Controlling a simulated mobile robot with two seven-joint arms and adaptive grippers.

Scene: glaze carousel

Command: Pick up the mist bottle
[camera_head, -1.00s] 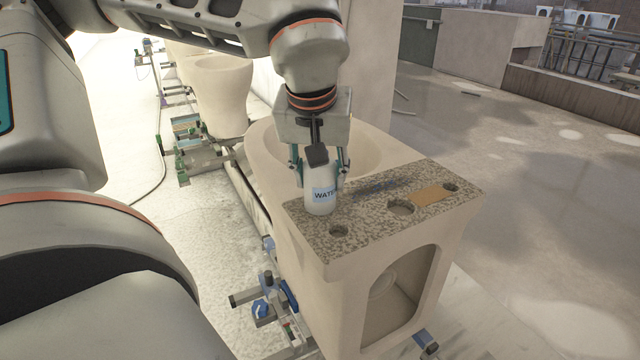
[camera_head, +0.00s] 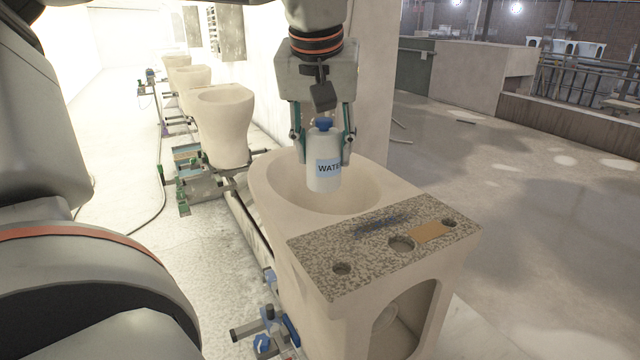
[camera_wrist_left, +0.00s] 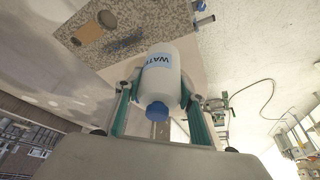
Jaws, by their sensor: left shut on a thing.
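The mist bottle (camera_head: 323,158) is white with a blue cap and a blue label reading "WAT…". My left gripper (camera_head: 323,150) is shut on it, one finger on each side, and holds it upright above the bowl of the toilet-shaped clay piece (camera_head: 285,215). In the left wrist view the bottle (camera_wrist_left: 160,80) sits between the two green fingers of the gripper (camera_wrist_left: 158,95), its cap toward the palm. The speckled top slab (camera_head: 345,250) of the clay piece lies below and nearer than the bottle. My right gripper is not seen.
The slab has round holes, a tan rectangular patch (camera_head: 430,232) and a dark blue brush-like thing (camera_head: 382,225). More clay pieces (camera_head: 222,125) stand in a row behind on the left. Open wet floor (camera_head: 540,220) lies to the right.

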